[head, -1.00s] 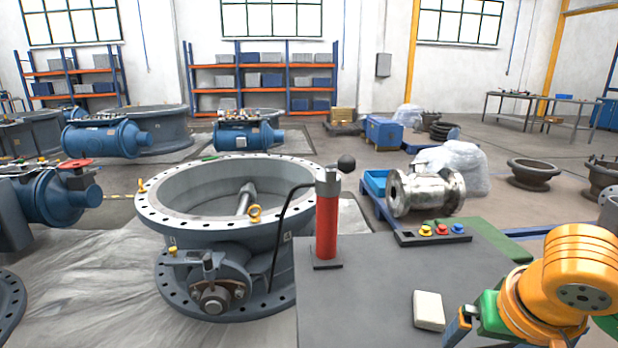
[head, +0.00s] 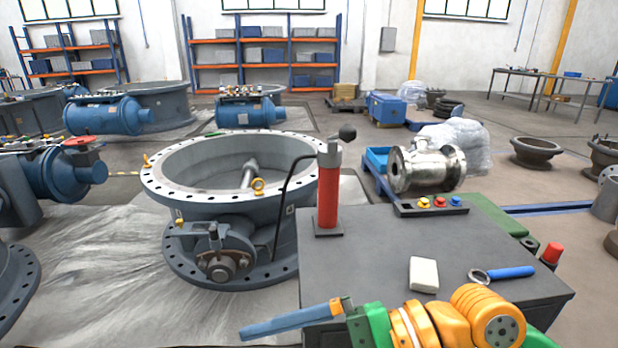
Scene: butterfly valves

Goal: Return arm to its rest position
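My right arm (head: 450,322), orange with a green band, comes in low at the bottom right of the head view. Its gripper (head: 245,331) stretches left in front of the dark bench top (head: 375,258); its long blue finger is seen side-on, so I cannot tell how far apart the fingers are. No object shows in it. My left arm and gripper are out of view.
A red cylinder with a lever (head: 328,190), a white block (head: 423,274), a blue-handled tool (head: 510,272) and coloured buttons (head: 440,203) are on the bench. A large flanged butterfly valve (head: 190,210) stands left of it. The floor at left is covered with sheeting.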

